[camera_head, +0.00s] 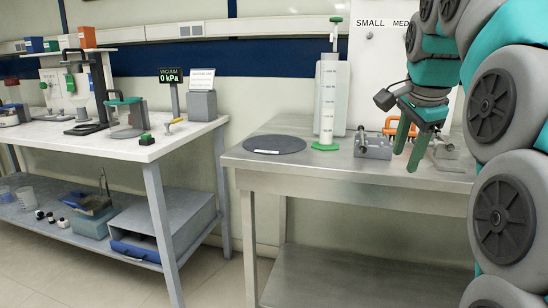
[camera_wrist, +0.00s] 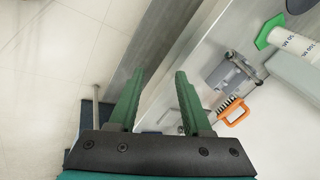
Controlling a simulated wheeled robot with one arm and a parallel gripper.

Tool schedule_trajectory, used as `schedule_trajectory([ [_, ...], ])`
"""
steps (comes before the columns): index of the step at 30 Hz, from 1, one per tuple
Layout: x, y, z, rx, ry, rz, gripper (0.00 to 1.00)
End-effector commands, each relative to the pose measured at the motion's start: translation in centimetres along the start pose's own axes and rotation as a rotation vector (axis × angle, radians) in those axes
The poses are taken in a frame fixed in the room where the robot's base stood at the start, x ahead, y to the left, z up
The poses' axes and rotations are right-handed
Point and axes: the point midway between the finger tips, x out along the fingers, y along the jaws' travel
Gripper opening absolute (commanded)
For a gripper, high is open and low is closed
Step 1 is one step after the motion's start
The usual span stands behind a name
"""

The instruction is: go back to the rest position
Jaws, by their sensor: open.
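My gripper (camera_head: 410,150) hangs at the end of my arm on the right of the head view, above the front part of the steel table (camera_head: 345,180). Its two green fingers point down and are apart, with nothing between them. In the wrist view my gripper (camera_wrist: 157,95) shows the same open fingers, over the table's edge and the floor.
A white bench (camera_head: 95,138) with lab equipment stands left. Floor shows between them.

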Motion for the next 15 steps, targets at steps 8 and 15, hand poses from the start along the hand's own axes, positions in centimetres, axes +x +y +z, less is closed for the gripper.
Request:
schedule_trajectory([
  [8, 4.9, 7.0, 6.0, -0.363, -0.097, 0.121, 0.49],
  [15, 8.9, 14.7, 10.8, -0.665, -0.198, 0.199, 0.49],
])
